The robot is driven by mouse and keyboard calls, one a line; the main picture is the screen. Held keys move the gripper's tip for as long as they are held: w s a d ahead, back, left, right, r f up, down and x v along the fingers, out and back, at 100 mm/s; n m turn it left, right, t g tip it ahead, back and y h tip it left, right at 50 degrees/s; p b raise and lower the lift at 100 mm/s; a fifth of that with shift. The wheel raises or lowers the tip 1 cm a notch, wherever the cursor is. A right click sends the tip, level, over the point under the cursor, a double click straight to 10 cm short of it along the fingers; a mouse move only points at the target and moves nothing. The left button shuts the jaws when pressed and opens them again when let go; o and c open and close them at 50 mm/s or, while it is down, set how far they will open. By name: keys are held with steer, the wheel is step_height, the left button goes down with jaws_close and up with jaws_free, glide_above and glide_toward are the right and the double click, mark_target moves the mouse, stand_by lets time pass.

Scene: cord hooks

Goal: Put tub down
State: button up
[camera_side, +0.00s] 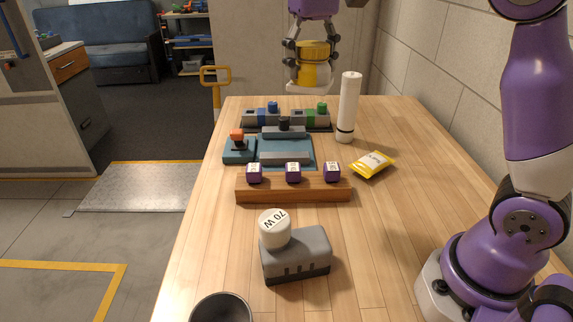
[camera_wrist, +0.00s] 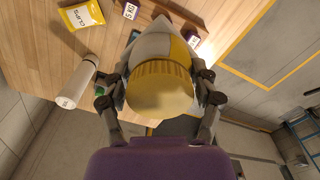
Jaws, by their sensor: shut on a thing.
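My gripper (camera_side: 309,72) is shut on the tub (camera_side: 313,50), which has a yellow ribbed lid and a pale body. The tub is upright in the side view, near the far end of the table and raised; I cannot tell whether it is over the top or past the edge. In the wrist view the tub (camera_wrist: 160,90) sits between the fingers of my gripper (camera_wrist: 160,100), with its white and yellow body running away from the camera. The tub's base is not clearly seen. The wooden table (camera_side: 420,220) lies below.
A white cylinder (camera_side: 348,105) stands at the far right, with a yellow packet (camera_side: 372,165) nearer. Coloured blocks on grey and teal holders (camera_side: 285,150) fill the far middle, behind a wooden rail (camera_side: 292,190). A grey block (camera_side: 297,258) and dark cup (camera_side: 221,308) are nearer.

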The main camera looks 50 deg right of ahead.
steer(key=s+f+n, duration=0.3)
steer(key=s+f, duration=0.1)
steer(key=f, duration=0.5)
steer(key=s+a+f+n, duration=0.1)
steer(key=a+f, duration=0.1)
steer(key=a, duration=1.1)
steer(key=s+a+f, duration=0.1)
steer(key=a+f, duration=0.2)
steer(key=a, duration=1)
steer(key=shift+f+n, duration=0.2)
steer(key=shift+n, duration=0.2)
steer(key=shift+w, duration=0.1)
steer(key=w+d+f, duration=0.2)
steer(key=w, duration=0.1)
steer(key=w+d+f, duration=0.2)
steer(key=w, duration=0.1)
steer(key=w+d+f, duration=0.2)
steer(key=w+f, duration=0.1)
steer(key=w, duration=0.1)
steer(key=shift+f, duration=1.8)
steer(key=shift+f, duration=0.2)
steer(key=o, duration=1.2)
